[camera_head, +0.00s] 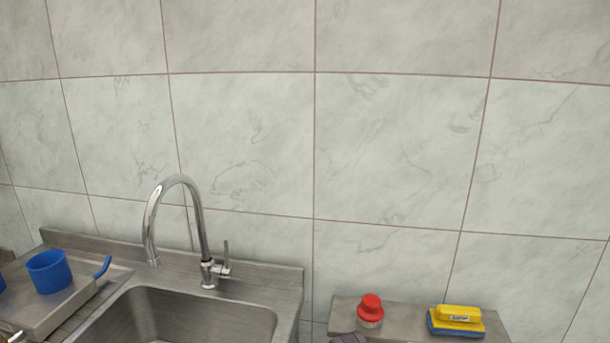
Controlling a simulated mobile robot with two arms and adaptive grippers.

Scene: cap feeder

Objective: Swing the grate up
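I cannot make out a grate for certain in the head view. A flat grey metal piece (35,306) lies left of the sink, with a blue handle (103,267) at its right end; I cannot tell whether this is the grate. A blue cup (49,271) stands upright on it. No gripper can be made out. A small dark shape (348,339) is cut off at the bottom edge, and I cannot tell what it is.
A steel sink (290,300) with a tall curved faucet (203,232) is at lower left. A grey ledge (400,318) at lower right holds a red-topped container (370,310) and a yellow-and-blue sponge or brush (457,319). A tiled wall (400,150) closes the back.

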